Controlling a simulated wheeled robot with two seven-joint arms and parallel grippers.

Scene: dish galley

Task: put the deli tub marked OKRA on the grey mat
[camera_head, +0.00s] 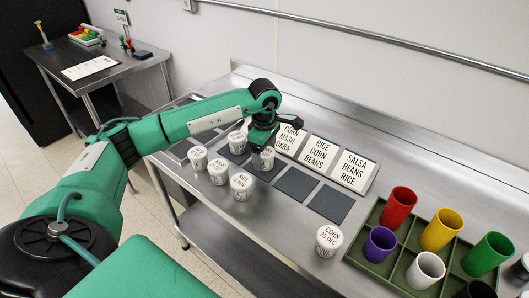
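Other white tubs stand to the left: a back one (237,142), a left one (197,158), one with unclear print (217,172) and a front one (241,186). A tub marked CORN (329,240) stands apart at the front right. I cannot read OKRA on any tub. Dark grey square mats, one bare (296,184) and another bare (331,204), lie in a row.
A green divided tray (370,262) with coloured cups is at right. A side table (105,75) stands far left.

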